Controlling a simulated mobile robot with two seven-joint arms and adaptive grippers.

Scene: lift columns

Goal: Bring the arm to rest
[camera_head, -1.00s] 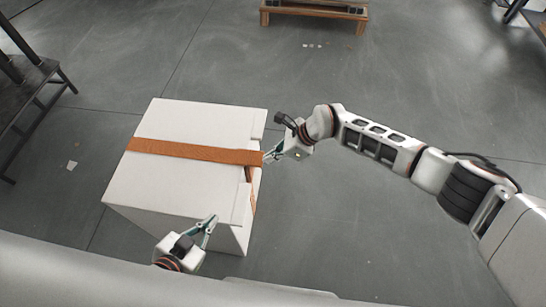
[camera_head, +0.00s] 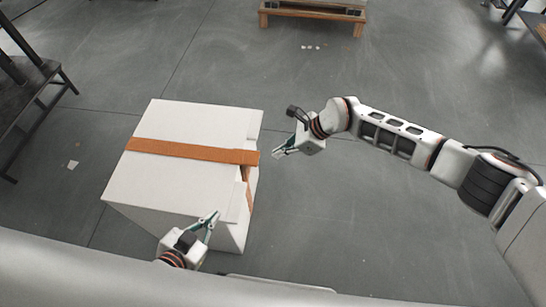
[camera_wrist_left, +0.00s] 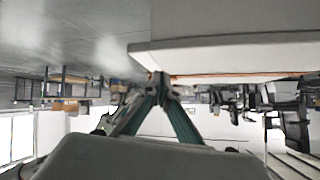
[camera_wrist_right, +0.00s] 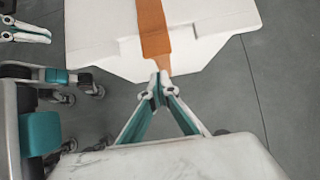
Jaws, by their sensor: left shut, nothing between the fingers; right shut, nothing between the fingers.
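My right gripper (camera_head: 279,153) is shut and empty, just right of the white box's right side in the head view, with a small gap between them. In the right wrist view its fingertips (camera_wrist_right: 157,80) meet in front of the box and strap. My left gripper (camera_head: 212,217) is shut and empty near the box's lower right corner in the head view. In the left wrist view its fingertips (camera_wrist_left: 159,80) meet below the box's pale edge (camera_wrist_left: 220,50). I cannot tell whether the left fingertips touch the box.
The large white box (camera_head: 180,185) with an orange strap (camera_head: 190,151) stands on the grey floor. A dark metal stand (camera_head: 30,90) is at the left. A wooden pallet (camera_head: 313,14) lies at the back.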

